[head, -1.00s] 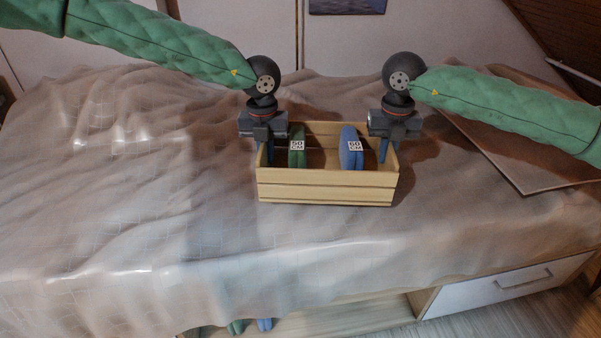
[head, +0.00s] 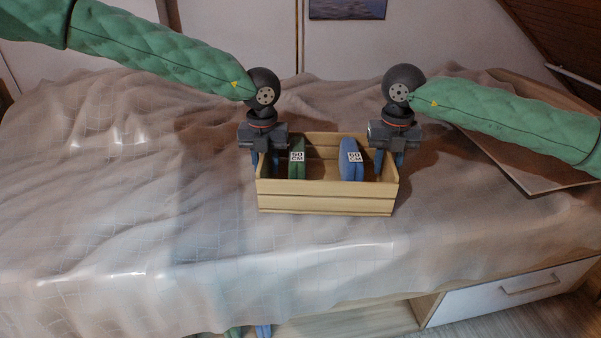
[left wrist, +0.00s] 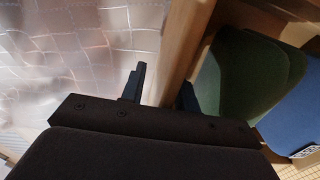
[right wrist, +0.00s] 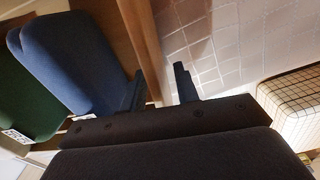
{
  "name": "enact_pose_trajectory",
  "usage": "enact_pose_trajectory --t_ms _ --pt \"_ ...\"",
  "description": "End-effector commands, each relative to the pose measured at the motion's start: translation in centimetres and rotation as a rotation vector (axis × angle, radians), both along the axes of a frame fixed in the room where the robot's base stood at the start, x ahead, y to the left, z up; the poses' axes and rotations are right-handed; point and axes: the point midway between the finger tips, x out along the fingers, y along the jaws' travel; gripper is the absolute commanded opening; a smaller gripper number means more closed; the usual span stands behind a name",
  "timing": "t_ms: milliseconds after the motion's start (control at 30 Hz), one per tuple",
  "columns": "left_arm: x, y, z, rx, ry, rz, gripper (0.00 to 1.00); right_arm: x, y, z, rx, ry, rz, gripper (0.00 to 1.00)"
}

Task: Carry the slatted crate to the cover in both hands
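The slatted wooden crate (head: 326,198) rests upright on the pale, rumpled cover (head: 130,225) spread over the bed. A green padded item (head: 297,170) and a blue padded item (head: 350,168) stand inside it, each with a white label. My left gripper (head: 265,161) is at the crate's left end wall, one finger outside and one inside. The left wrist view shows a gap between its outer finger and the wall (left wrist: 182,45). My right gripper (head: 391,163) straddles the right end wall (right wrist: 145,40) the same way, also with a gap. Both look open.
A flat board (head: 520,165) lies at the right of the bed. A drawer front with a handle (head: 530,284) is below the bed's right front. Green and blue items (head: 262,330) show low under the bed edge. The cover left of the crate is clear.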

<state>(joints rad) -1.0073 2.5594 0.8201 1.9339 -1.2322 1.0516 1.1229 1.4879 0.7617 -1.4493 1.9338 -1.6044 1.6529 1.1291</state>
Motion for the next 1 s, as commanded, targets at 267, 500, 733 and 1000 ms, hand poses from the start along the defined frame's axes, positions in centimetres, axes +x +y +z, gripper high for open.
enact_pose_trajectory --t_ms 267,500,733,1000 --pt "0.0 0.0 0.7 0.000 -0.002 -0.001 0.31 0.0 0.1 0.0 0.001 0.000 0.001 0.31" --pt "0.1 0.0 4.4 0.000 -0.003 0.000 0.31 0.0 0.1 0.0 0.001 0.000 0.001 0.31" --pt "0.1 0.0 8.7 0.000 -0.002 0.000 0.31 0.0 0.1 0.0 0.001 0.000 0.001 0.31" --pt "0.0 0.0 11.6 0.000 -0.001 -0.001 0.31 0.0 0.1 0.0 0.001 0.000 0.001 0.31"
